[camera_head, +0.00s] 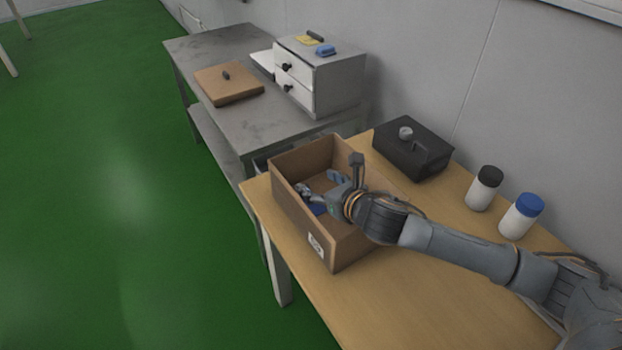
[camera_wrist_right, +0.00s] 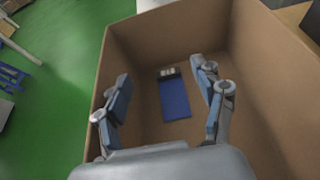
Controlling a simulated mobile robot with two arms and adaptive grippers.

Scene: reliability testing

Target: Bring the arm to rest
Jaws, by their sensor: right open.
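My right arm comes in from the right over the wooden table in the head view. My right gripper (camera_head: 322,190) is over the open cardboard box, and its fingers point down into it. In the right wrist view my right gripper (camera_wrist_right: 164,108) is open, with nothing between its fingertips. The cardboard box (camera_head: 298,218) also fills much of the wrist view (camera_wrist_right: 262,75). A blue flat object (camera_wrist_right: 174,98) with a dark, white-marked end lies on the box floor, below and between the fingers. My left gripper is in neither view.
A black case (camera_head: 412,152), a black-capped bottle (camera_head: 484,190) and a blue-capped bottle (camera_head: 520,217) stand behind my right arm. A grey table (camera_head: 205,50) beyond holds a drawer unit (camera_head: 338,85) and a brown lidded box (camera_head: 229,86). The wooden table's front (camera_head: 400,305) is clear.

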